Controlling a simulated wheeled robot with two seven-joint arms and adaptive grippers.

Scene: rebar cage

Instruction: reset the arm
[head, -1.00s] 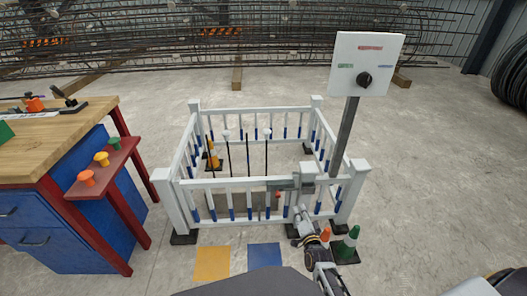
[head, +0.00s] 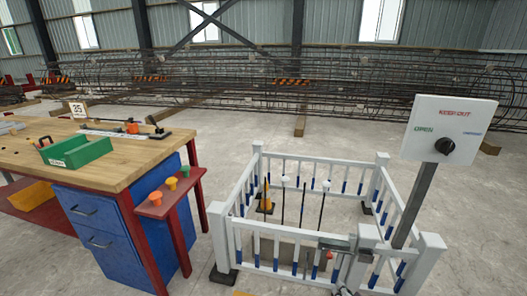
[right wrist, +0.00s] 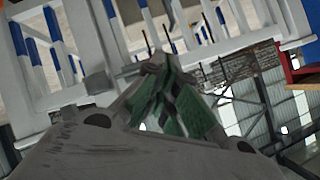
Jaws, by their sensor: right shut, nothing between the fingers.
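My right gripper (head: 345,291) shows only in part at the bottom edge of the head view, in front of the white fence near its gate latch. In the right wrist view its fingers (right wrist: 172,105), with green pads, are together and hold nothing. The fence fills the background there, tilted; I cannot tell whether the gripper touches it. Most of the right arm is below the head view. My left gripper is in neither view now.
The white fence (head: 285,236) encloses several thin rods. A sign board (head: 449,130) with a black knob (head: 445,146) stands on a post at right. A wooden workbench (head: 130,159) with a green bin (head: 78,151) is at left. Open concrete floor lies behind the fence.

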